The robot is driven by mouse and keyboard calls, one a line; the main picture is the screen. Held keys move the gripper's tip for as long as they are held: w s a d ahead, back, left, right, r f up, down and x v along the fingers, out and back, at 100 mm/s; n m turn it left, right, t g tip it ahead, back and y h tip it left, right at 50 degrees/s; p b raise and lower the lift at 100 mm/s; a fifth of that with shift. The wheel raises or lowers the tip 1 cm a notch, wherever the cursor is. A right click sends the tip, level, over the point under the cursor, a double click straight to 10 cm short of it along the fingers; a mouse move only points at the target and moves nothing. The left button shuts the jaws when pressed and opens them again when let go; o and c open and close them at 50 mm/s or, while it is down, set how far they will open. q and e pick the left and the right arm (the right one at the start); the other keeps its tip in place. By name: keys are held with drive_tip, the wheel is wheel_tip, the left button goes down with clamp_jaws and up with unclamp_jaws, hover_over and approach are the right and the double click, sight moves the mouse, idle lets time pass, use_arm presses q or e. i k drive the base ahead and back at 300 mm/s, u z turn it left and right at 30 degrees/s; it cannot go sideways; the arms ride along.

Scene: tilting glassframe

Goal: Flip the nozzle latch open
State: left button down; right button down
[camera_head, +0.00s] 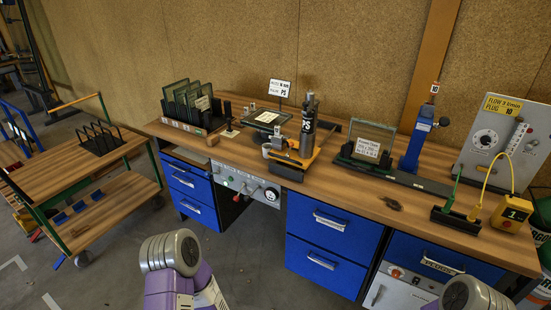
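A nozzle latch cannot be made out for certain at this size. An orange-based device (312,157) with a dark upright cylinder (307,125) stands at the middle of the workbench (395,200). A blue upright stand (414,148) is further right. A grey panel (497,142) with a dial and a flow label stands at the right end, with a yellow hose (484,187) in front of it. Parts of my two arms show at the bottom edge, well in front of the bench. Neither gripper shows.
A rack of dark glass plates (192,103) stands at the bench's left end. A framed glass pane (371,142) sits right of middle. A wooden cart (78,162) stands at the left.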

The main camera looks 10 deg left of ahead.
sight(291, 145)
drive_tip(key=u, duration=0.95)
drive_tip(key=i, duration=1.1)
drive_tip(key=z, duration=0.1)
